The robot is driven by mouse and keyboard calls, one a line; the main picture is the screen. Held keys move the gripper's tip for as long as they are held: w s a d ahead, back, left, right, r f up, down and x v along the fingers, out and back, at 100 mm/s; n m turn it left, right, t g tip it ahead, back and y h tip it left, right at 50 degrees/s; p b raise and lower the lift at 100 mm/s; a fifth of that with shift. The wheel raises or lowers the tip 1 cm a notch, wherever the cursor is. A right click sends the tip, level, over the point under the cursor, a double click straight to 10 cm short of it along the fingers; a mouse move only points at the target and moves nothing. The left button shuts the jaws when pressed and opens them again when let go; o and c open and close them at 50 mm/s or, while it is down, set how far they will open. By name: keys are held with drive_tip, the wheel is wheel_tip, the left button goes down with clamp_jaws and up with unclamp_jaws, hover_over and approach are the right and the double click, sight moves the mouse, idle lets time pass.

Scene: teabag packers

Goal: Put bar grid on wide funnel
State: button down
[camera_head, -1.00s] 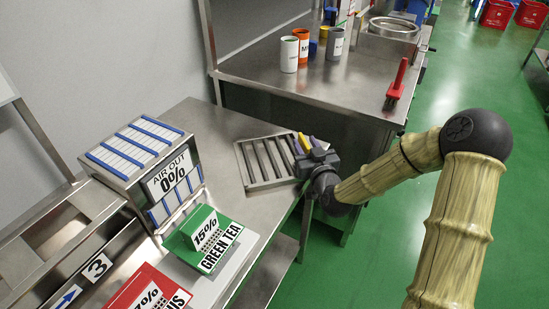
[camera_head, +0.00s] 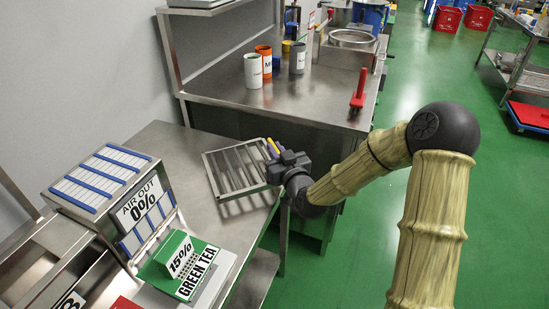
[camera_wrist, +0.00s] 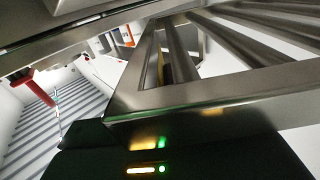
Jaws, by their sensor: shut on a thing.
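The bar grid (camera_head: 209,176) is a rectangular steel frame with several parallel bars. My gripper (camera_head: 273,160) is shut on its right edge and holds it tilted, a little above the near steel table. In the wrist view the grid's frame (camera_wrist: 205,93) lies close across the dark gripper (camera_wrist: 150,155); its bars run away above. A wide round metal rim on a steel box, which looks like the wide funnel (camera_head: 352,45), stands at the back right of the far table. My gripper is well short of it. The funnel's inside is barely visible.
The far steel table (camera_head: 225,88) holds a white can (camera_head: 253,72), an orange can (camera_head: 265,60), a grey can (camera_head: 297,58) and an upright red-handled tool (camera_head: 359,90). The AIR OUT box (camera_head: 110,180) and green tea sign (camera_head: 190,265) stand at the left.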

wheel_tip(320, 180, up, 6)
drive_tip(key=shift+r+p, duration=0.25)
drive_tip(key=shift+p, duration=0.25)
drive_tip(key=shift+r, duration=0.1)
wheel_tip(320, 180, up, 22)
drive_tip(key=p, duration=2.2)
